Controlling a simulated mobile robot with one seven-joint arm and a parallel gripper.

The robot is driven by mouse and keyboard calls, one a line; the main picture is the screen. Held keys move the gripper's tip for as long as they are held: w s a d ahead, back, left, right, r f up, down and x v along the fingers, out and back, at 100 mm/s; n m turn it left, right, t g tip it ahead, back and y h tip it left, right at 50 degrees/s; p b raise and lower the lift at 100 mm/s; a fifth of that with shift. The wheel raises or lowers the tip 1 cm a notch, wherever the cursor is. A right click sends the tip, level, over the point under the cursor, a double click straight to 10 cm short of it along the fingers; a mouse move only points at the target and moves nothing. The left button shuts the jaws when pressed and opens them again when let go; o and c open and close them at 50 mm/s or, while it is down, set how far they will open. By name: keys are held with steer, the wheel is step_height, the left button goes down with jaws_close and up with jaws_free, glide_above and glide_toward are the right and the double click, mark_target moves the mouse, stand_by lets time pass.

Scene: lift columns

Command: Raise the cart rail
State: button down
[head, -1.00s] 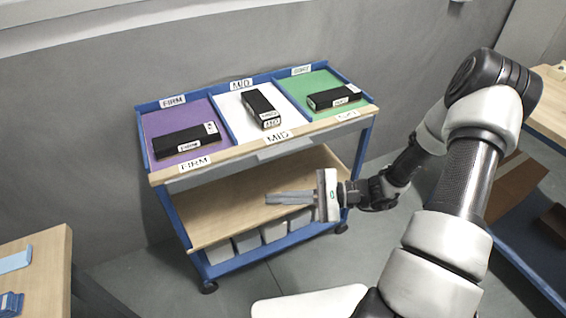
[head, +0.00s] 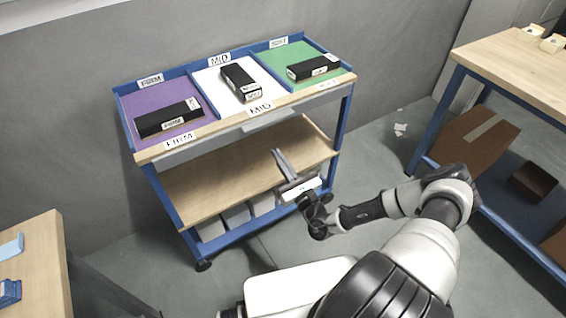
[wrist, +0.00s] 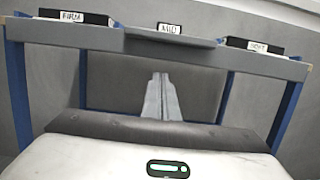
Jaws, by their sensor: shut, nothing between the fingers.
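The blue cart (head: 345,120) stands against the wall. Its wooden front edge (head: 205,134) carries FIRM and MID labels. Under this edge runs a grey rail with a flat grey plate (head: 282,119) jutting out at the middle; the wrist view shows this plate (wrist: 165,40) from below the level of the top. My gripper (head: 277,152) is shut and empty. Its fingers (wrist: 161,76) point toward the cart, below the plate and above the lower wooden shelf (head: 210,190). Whether the fingertips are over the shelf or just in front of it I cannot tell.
Black boxes lie on the cart's purple (head: 140,99), white (head: 206,85) and green (head: 310,55) sections. Pale bins (head: 236,215) stand on the bottom. A wooden table (head: 45,245) is at left, a bench (head: 510,70) at right.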

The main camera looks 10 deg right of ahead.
mark_target(268, 124)
steer(key=w+a+r, duration=0.1)
steer(key=w+r, duration=0.3)
steer(key=r, duration=0.1)
steer(key=shift+w+a+r, duration=0.15)
steer(key=shift+w+a, duration=0.15)
steer(key=shift+w, duration=0.05)
steer(key=shift+r, duration=0.1)
